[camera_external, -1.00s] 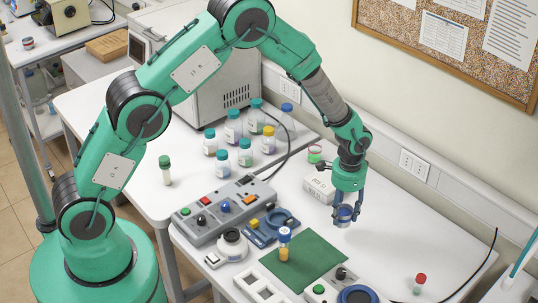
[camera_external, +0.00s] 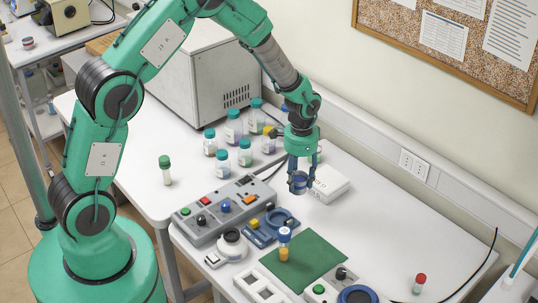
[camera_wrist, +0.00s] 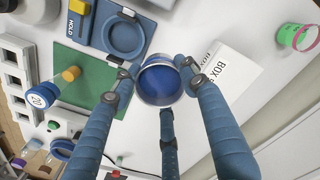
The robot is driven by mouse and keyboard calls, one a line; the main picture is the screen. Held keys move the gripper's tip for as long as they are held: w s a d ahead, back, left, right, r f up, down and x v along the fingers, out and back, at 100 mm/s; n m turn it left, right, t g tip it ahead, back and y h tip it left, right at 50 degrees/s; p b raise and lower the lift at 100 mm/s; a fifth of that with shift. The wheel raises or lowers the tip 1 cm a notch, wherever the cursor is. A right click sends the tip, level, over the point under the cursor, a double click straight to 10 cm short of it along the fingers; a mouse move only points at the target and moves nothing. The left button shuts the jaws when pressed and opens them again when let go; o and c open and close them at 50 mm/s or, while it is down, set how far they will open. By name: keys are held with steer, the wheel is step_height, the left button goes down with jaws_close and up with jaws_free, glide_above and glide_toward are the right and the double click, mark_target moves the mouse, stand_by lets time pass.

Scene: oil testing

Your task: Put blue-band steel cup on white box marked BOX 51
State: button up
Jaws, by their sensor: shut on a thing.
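The blue-band steel cup (camera_wrist: 160,82) is held upright between the blue fingers of my gripper (camera_wrist: 160,88) in the wrist view. In the external view my gripper (camera_external: 301,180) is shut on the cup (camera_external: 298,186), above the table and apart from it. The white box marked BOX 51 (camera_external: 329,183) lies on the table just right of and behind the cup. In the wrist view the box (camera_wrist: 232,72) is right of the cup, its print partly covered by a finger.
A blue device (camera_external: 268,228) and a grey control panel (camera_external: 225,208) stand to the left. A green-and-pink cup (camera_wrist: 298,38) is beyond the box. The right table is mostly clear.

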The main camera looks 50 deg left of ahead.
steer(key=shift+s+a+r, duration=0.15)
steer(key=shift+s+a, duration=0.05)
steer(key=shift+a, duration=0.3)
steer(key=shift+s+a+r, duration=0.1)
steer(key=shift+s+a, duration=0.1)
steer(key=shift+a, duration=0.25)
steer(key=p, duration=0.3)
glide_above(327, 178)
steer(key=shift+d+f, duration=0.1)
steer(key=shift+f, duration=0.65)
steer(key=shift+f, duration=1.75)
